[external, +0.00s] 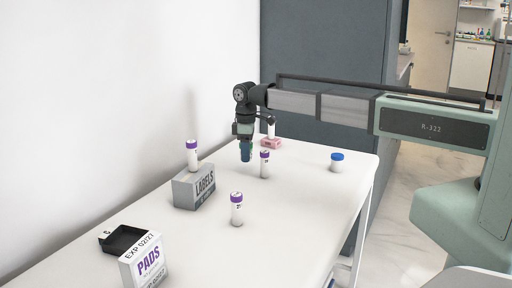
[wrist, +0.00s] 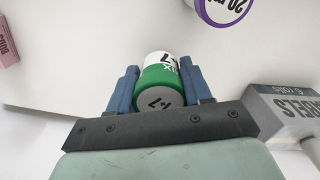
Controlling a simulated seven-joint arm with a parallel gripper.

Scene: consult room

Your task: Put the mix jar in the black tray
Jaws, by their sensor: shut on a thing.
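The mix jar (wrist: 158,72), with a white and green body and a grey end, shows in the wrist view between my two blue fingers. My gripper (wrist: 158,66) is shut on it. In the external view my gripper (external: 246,154) points down over the far part of the table, behind and to the right of the grey labels box; the jar is hard to make out there. The black tray (external: 113,248) lies on the table at the near left, far from my gripper, partly hidden behind the pads box.
Other purple-capped vials stand right of my gripper (external: 265,165) and nearer the camera (external: 237,210). The pads box (external: 146,265) stands beside the tray. A blue-lidded jar (external: 337,164) and pink box (external: 271,143) are farther back.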

